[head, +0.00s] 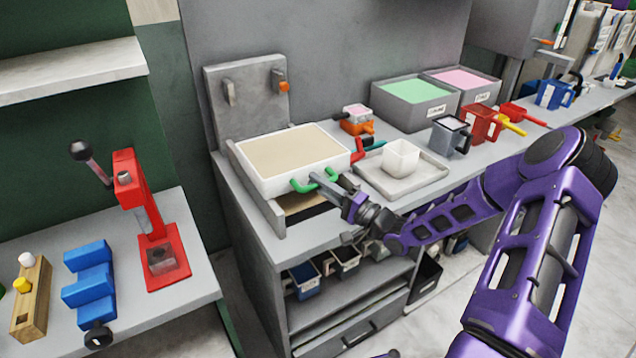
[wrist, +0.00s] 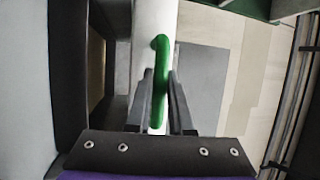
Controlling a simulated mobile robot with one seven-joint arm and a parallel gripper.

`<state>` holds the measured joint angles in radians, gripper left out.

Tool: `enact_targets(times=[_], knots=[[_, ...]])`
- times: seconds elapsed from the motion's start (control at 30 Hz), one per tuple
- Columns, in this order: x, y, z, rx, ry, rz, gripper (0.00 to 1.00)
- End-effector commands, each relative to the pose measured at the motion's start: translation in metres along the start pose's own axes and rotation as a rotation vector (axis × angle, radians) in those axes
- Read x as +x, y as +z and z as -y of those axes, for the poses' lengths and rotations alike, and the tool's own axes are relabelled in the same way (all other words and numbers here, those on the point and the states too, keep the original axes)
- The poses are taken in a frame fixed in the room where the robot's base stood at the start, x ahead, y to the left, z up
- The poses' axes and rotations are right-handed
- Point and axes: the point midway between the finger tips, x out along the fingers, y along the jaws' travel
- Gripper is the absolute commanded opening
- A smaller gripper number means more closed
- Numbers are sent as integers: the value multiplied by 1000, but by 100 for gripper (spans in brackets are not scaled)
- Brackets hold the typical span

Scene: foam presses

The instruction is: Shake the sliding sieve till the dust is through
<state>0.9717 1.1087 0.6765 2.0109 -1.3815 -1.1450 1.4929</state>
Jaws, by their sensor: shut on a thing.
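The sliding sieve (head: 264,182) is a white rectangular frame with a flat beige surface inside. It sits on a grey stand at the left end of the counter. A green handle (head: 304,184) is on its front side. My gripper (head: 318,182) is shut on this handle, reaching in from the right. In the wrist view the green handle (wrist: 160,85) stands between my two dark fingers, against the white sieve wall (wrist: 146,60). I cannot tell how much dust lies on the beige surface.
Behind are green (head: 416,90) and pink (head: 462,78) bins. Several mugs line the counter. A red press (head: 150,225) stands on the left table.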

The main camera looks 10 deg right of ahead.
Motion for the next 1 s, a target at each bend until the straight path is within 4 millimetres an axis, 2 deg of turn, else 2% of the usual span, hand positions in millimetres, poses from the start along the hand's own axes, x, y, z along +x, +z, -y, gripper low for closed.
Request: enact_targets(times=[0.1, 0.13, 0.27, 0.3, 0.67, 0.77, 1.0], knots=[[0, -1, 0, -1, 0, -1, 0], [0, -1, 0, -1, 0, -1, 23], [0, 0, 0, 0, 0, -1, 47], [0, 0, 0, 0, 0, -1, 50], [-6, -1, 0, 0, 1, -2, 50], [-18, -1, -1, 0, 1, -3, 50], [-74, -2, -1, 0, 2, -6, 50]])
